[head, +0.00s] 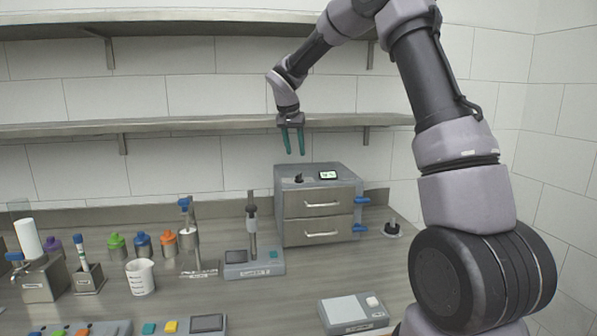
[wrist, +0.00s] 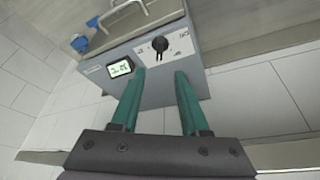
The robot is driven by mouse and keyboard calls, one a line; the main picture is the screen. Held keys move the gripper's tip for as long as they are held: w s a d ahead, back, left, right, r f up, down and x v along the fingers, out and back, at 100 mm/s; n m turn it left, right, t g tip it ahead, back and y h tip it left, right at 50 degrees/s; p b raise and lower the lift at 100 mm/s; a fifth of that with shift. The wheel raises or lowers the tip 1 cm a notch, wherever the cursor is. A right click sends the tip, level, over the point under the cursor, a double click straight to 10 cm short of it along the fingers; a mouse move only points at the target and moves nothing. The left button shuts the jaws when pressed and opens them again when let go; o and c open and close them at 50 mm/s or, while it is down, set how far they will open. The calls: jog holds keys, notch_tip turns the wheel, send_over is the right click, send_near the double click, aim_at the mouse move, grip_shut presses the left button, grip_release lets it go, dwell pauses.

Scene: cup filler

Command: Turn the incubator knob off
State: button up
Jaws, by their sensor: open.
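The incubator (head: 318,205) is a grey box with two drawer fronts, standing on the bench against the tiled wall. Its black knob (head: 298,178) is on the top panel, left of a small lit display (head: 328,175). In the wrist view the knob (wrist: 159,44) sits on a pale dial plate beside the display (wrist: 120,68). My gripper (head: 294,154) hangs above the incubator's top, fingers pointing down, open and empty. In the wrist view its two green fingertips (wrist: 160,74) are apart, with the knob beyond the gap between them and not touched.
A wall shelf (head: 200,126) runs behind my gripper. Left of the incubator stand a device with a post (head: 254,268), a clamp stand (head: 190,235), a white beaker (head: 140,277) and coloured bottles (head: 142,244). A scale (head: 353,311) lies in front. Bare bench lies between.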

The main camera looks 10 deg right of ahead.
aim_at(299, 174)
jog(key=x, duration=0.9)
jog(key=shift+d+f, duration=0.1)
jog(key=shift+f, duration=0.2)
grip_shut()
